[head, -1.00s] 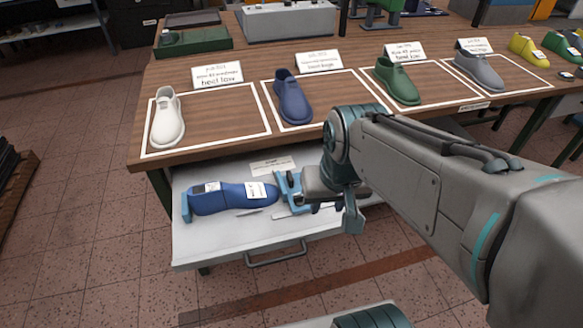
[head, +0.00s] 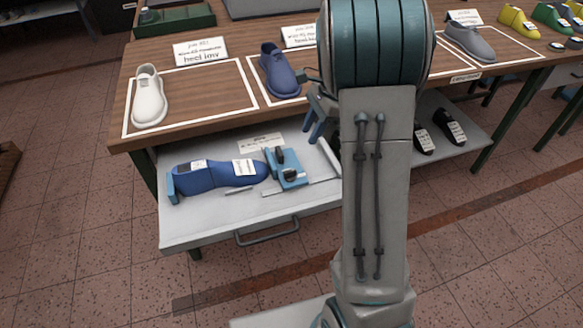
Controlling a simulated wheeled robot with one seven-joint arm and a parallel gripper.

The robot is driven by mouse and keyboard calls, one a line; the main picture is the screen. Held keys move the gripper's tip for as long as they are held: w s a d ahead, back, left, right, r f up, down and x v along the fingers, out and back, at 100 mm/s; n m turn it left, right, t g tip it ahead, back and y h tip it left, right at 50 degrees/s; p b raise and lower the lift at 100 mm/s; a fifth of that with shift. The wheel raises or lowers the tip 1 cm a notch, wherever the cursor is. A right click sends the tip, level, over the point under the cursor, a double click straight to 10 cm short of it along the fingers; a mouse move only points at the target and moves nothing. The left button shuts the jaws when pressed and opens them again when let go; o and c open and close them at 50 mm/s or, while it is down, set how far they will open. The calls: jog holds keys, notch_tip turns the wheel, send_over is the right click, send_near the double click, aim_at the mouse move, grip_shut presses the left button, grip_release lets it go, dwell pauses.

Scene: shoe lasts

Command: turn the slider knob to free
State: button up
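A blue slider (head: 286,169) sits on a metal rule (head: 318,185) in the open drawer. It carries dark knobs, one at its top and a lower knob (head: 291,175); the marks for their settings are too small to read. A blue shoe last (head: 218,177) with white labels lies to the left of the slider, its heel at a blue stop (head: 171,186). My gripper (head: 312,132) is above and to the right of the slider, apart from it. Its blue fingers show partly beside my arm, and the gap between them is not clear.
The pale drawer (head: 200,228) is pulled out under the wooden table (head: 118,130), with a handle (head: 267,231) in front. A white shoe (head: 149,97) and a blue shoe (head: 279,72) stand above in white frames. A thin grey tool (head: 238,190) lies in the drawer.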

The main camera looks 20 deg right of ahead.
aim_at(290, 171)
jog(key=x, duration=1.4)
jog(key=shift+w+b, duration=0.1)
jog(key=shift+b, duration=0.25)
jog(key=shift+r, duration=0.1)
grip_shut()
